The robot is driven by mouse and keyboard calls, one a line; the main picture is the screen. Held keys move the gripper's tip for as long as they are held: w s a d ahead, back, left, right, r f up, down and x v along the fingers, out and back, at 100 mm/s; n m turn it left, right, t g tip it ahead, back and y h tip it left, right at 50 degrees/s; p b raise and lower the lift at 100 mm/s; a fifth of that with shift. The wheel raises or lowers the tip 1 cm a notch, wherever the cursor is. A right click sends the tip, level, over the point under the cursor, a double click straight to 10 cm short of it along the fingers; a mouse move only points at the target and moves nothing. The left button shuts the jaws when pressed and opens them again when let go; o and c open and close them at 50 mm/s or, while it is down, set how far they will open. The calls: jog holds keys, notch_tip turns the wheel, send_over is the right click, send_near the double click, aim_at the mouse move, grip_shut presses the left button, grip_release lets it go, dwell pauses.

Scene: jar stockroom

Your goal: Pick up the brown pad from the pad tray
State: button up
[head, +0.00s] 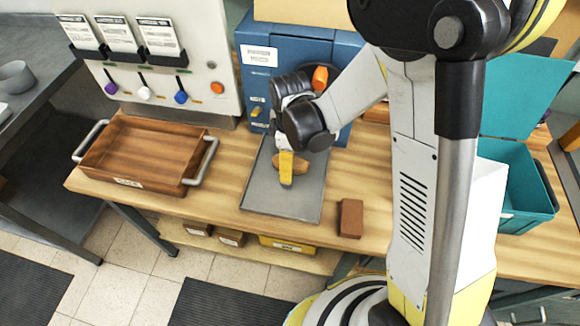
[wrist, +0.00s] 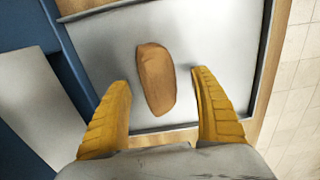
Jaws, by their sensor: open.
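The brown pad (wrist: 155,78) lies on the grey pad tray (wrist: 215,40), between and just beyond my fingers in the wrist view. In the head view the pad (head: 303,164) shows partly behind my gripper. The pad tray (head: 258,190) sits on the wooden bench. My gripper (head: 287,183) is over the tray, pointing down. Its yellow fingers (wrist: 160,95) are apart, with nothing between them that I can see held. I cannot tell how far the fingertips are above the tray.
A reddish-brown block (head: 351,218) lies on the bench right of the tray. A wooden tray with metal handles (head: 146,150) stands at left. A blue machine (head: 262,75) is close behind my gripper. A teal bin (head: 528,190) stands at right.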

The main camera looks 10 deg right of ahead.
jog(key=shift+r, duration=0.1)
jog(key=c, duration=1.1)
jog(key=shift+o, duration=0.2)
